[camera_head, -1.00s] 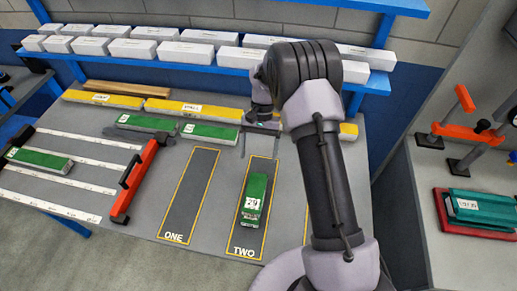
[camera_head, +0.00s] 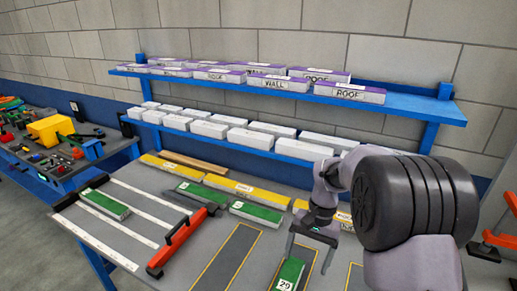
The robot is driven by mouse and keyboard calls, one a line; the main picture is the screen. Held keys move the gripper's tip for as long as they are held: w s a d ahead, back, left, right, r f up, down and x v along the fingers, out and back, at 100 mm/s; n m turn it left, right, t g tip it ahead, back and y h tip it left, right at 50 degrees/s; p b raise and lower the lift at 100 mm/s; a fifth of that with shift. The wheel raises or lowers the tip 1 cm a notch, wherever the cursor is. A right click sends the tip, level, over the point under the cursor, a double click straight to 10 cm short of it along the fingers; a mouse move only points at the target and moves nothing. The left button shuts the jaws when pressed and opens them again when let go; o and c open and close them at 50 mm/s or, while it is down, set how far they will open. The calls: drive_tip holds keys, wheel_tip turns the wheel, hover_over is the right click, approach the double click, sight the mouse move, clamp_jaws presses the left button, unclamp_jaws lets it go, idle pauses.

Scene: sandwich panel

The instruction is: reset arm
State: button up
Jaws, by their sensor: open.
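My arm rises at the right of the head view, and my gripper (camera_head: 308,250) hangs from it over the grey worktable (camera_head: 200,262). Its two fingers are apart and I see nothing between them. Below it, a green-topped block marked 29 (camera_head: 287,275) lies on a dark yellow-edged strip (camera_head: 305,258), partly cut off by the frame's bottom edge. The gripper is above and apart from that block. My arm hides part of the table's right side.
Yellow blocks (camera_head: 228,185) and green blocks (camera_head: 256,212) lie along the table's back. Behind, a blue shelf (camera_head: 390,107) carries purple-topped ROOF and WALL blocks (camera_head: 266,82), with white blocks (camera_head: 208,129) below.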

drive_tip(key=s+a+r+t+b, duration=0.2)
drive_tip(key=s+r+t+b, duration=0.3)
drive_tip(key=s+r, duration=0.4)
drive_tip(key=s+f+t+b, duration=0.3)
drive_tip(key=s+b, duration=0.3)
drive_tip(key=s, duration=0.8)
drive_tip(key=shift+s+a+f+n, duration=0.3)
drive_tip(key=shift+s+a+f, duration=0.05)
drive_tip(key=shift+a+f, duration=0.05)
